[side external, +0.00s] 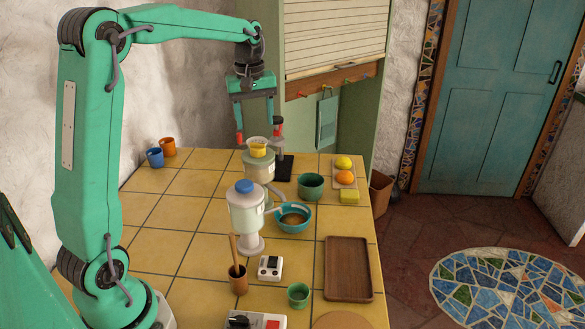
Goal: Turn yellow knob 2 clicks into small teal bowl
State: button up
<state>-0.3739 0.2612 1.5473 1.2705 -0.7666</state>
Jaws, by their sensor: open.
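The yellow knob (258,147) tops a pale dispenser (258,167) near the far part of the counter. My gripper (259,133) points down over it, open, with its red-tipped fingers to the left and right of the knob. I cannot tell whether a finger touches it. A teal bowl (304,224) with brown contents sits right of a second dispenser, near the spouts. A darker green bowl (311,188) stands behind it, to the right of the yellow-knob dispenser.
The second dispenser (247,214) has a blue knob (244,187) and stands in front. A lemon, an orange and a yellow block (349,197) lie at the right. A wooden tray (348,268) lies front right. The left counter is mostly clear, with two cups (155,157) at the back.

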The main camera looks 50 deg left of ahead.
aim_at(258, 144)
jog(key=n, duration=0.7)
jog(key=shift+w+f, duration=0.15)
jog(key=shift+f, duration=1.85)
jog(key=shift+w+f, duration=0.1)
jog(key=shift+f, duration=1.85)
jog(key=c, duration=1)
